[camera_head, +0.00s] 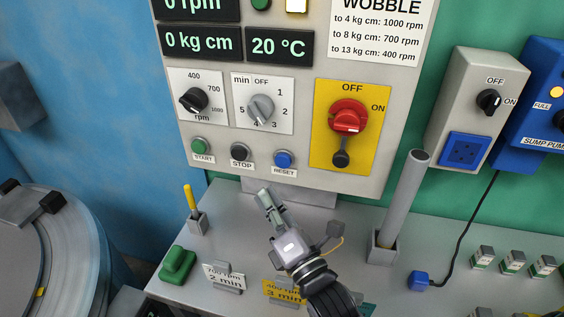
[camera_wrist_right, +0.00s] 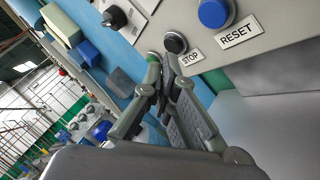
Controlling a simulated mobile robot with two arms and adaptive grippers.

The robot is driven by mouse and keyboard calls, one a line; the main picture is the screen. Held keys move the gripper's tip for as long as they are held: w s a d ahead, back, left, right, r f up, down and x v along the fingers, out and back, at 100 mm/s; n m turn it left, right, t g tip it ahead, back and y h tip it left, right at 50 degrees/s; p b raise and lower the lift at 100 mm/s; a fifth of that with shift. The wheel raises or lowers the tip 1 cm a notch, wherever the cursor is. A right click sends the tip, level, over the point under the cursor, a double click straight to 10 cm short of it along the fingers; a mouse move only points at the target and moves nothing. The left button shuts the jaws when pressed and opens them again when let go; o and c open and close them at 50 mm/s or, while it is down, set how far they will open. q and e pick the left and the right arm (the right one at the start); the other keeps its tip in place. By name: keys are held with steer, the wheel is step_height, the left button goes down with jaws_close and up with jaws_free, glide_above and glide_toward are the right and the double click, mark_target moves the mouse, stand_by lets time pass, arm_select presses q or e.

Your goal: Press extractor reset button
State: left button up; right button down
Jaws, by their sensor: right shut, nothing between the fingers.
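The blue reset button (camera_head: 284,159) sits at the bottom of the grey control panel (camera_head: 230,165), right of the black stop button (camera_head: 240,152) and the green start button (camera_head: 199,146). My right gripper (camera_head: 264,194) is shut and empty, below the panel's lower edge and beneath the reset button, apart from it in the head view. In the right wrist view the reset button (camera_wrist_right: 215,12) is at the top, with its RESET label beside it. There the closed fingertips (camera_wrist_right: 163,75) appear near the stop button (camera_wrist_right: 175,42), left of the reset button. My left gripper is not in view.
A red rotary switch (camera_head: 348,116) on a yellow plate is right of the buttons. Below, the grey bench (camera_head: 240,220) holds a yellow stick in a holder (camera_head: 193,210), a grey upright tube (camera_head: 403,200), small signs (camera_head: 225,277) and a green block (camera_head: 177,265). A drum (camera_head: 50,250) stands left.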

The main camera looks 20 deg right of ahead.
mark_target(283, 161)
steer(key=w+d, duration=0.3)
steer(key=w, duration=0.2)
steer(key=shift+w+d, duration=0.2)
steer(key=shift+d, duration=0.15)
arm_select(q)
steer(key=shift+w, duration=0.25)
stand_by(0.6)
arm_select(e)
steer(key=shift+w, duration=0.1)
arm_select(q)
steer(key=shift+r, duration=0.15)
arm_select(e)
steer(key=shift+w+d, duration=0.25)
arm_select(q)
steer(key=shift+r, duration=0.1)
arm_select(e)
steer(key=shift+w+d, duration=0.25)
steer(key=shift+w, duration=0.1)
stand_by(0.8)
arm_select(q)
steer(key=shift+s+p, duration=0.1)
steer(key=shift+p, duration=0.2)
arm_select(e)
steer(key=shift+s+a, duration=0.1)
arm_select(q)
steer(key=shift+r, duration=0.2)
arm_select(e)
steer(key=shift+s+a, duration=0.4)
steer(key=shift+s, duration=0.2)
